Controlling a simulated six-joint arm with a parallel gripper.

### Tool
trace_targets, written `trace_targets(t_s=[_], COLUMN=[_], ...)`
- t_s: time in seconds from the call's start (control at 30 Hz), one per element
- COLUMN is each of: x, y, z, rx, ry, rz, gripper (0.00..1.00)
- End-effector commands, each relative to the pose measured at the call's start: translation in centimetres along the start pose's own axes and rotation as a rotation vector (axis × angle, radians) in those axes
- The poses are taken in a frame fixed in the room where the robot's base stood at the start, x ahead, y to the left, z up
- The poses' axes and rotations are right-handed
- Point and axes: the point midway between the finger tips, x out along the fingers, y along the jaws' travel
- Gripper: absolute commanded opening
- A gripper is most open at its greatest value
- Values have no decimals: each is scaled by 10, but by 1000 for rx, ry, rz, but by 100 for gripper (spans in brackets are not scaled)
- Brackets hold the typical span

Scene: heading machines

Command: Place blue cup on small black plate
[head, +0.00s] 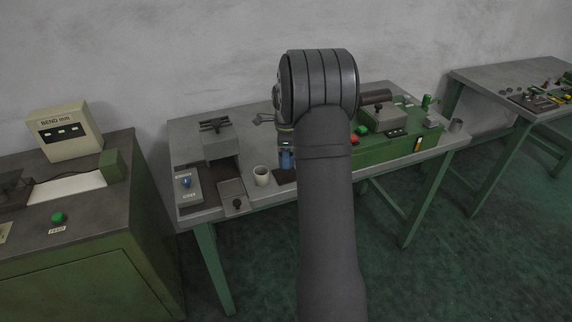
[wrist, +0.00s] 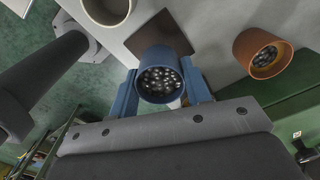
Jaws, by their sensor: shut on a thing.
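The blue cup (wrist: 160,60) is upright between the two blue fingers of my gripper (wrist: 160,87) in the wrist view, and small pale pieces fill it. The fingers are shut on its sides. The small black plate (wrist: 172,32) lies on the table just beyond the cup, partly hidden by it. In the head view, my gripper (head: 287,158) hangs over the table just above the dark plate (head: 283,177). My arm hides part of the plate there. I cannot tell the exact gap between cup and plate.
A whitish cup (head: 262,177) stands left of the plate. An orange cup (wrist: 262,52) with similar pieces stands to the right in the wrist view. A grey device (head: 220,145) is at the table's left, and a green machine (head: 400,145) is at the right.

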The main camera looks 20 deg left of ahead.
Motion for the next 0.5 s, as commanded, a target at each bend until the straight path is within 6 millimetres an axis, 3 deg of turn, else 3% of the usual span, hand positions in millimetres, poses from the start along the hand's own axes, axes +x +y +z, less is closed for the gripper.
trace_targets(t_s=[0.3,0.5], x=[38,39], y=[0,0], z=[0,0], rx=[0,1], ry=[1,1], rz=[1,-1], gripper=[20,20])
